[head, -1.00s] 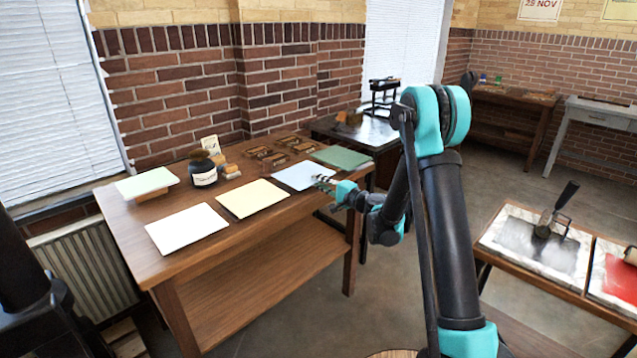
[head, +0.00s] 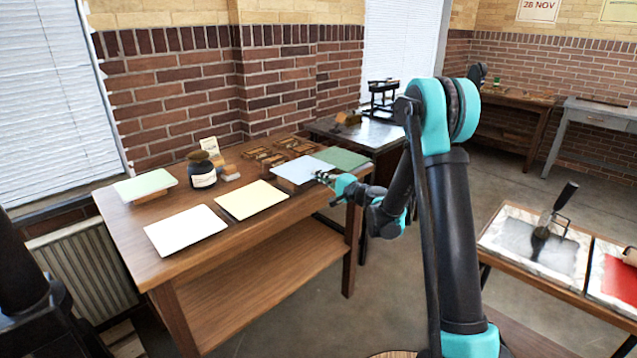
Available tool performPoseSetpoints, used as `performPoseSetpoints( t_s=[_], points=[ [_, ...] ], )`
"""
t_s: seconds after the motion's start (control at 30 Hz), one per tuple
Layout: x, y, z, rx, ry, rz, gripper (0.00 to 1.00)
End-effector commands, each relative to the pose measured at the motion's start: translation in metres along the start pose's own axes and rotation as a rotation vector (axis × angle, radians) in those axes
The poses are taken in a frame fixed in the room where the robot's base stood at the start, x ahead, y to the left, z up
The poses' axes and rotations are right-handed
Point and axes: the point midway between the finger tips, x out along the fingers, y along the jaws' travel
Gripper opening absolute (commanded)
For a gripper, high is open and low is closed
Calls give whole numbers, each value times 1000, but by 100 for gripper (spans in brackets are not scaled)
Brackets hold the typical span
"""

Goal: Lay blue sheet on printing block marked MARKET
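The blue sheet (head: 298,169) is at the right part of the wooden table, its right edge at my gripper (head: 325,177). My gripper's small fingers appear shut on that edge, and the sheet looks raised a little above the tabletop. Several dark printing blocks (head: 262,155) sit at the back of the table behind the sheet, and the sheet hides some of them. Their markings are too small to read, so I cannot tell which one says MARKET.
A yellow sheet (head: 250,199), a white sheet (head: 186,230) and a pale green sheet on a block (head: 146,185) lie left. A dark ink jar (head: 203,176) stands behind. Bare wood shows on the table (head: 125,225).

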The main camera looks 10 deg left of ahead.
Motion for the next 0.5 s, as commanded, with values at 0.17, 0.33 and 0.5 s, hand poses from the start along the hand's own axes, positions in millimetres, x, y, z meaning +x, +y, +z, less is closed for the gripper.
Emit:
performPoseSetpoints(
  t_s=[0.17,0.33,0.5],
  points=[
    [0,0,0,0,0,0,0],
    [-4,-2,0,0,1,0,0],
    [-14,-6,0,0,1,0,0]
  ],
)
